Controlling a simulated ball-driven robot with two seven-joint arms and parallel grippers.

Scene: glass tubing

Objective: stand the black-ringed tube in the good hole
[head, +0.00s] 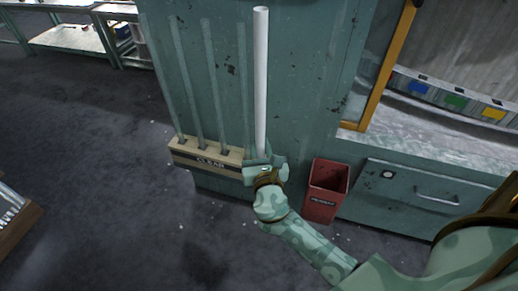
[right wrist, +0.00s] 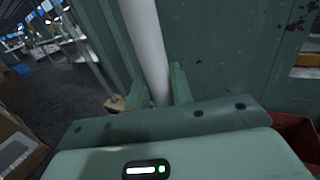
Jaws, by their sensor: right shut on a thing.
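My right gripper (head: 264,160) is shut on a long white tube (head: 260,80) and holds it nearly upright. In the right wrist view the two fingers (right wrist: 160,90) close around the same tube (right wrist: 147,40). No black ring shows on the part I can see; its lower end is hidden by the gripper. A wooden rack (head: 188,158) labelled CLEAR stands at the foot of the green cabinet, just left of and behind my right gripper. Several thin greenish tubes (head: 216,85) stand in it. Its holes are too small to judge. My left gripper is not in view.
A red bin (head: 321,207) stands right of my right gripper, by a drawer (head: 405,195). The green cabinet wall (head: 305,80) rises behind the tube. A wooden crate (head: 20,228) is at the left edge. The dark floor (head: 100,150) between is clear.

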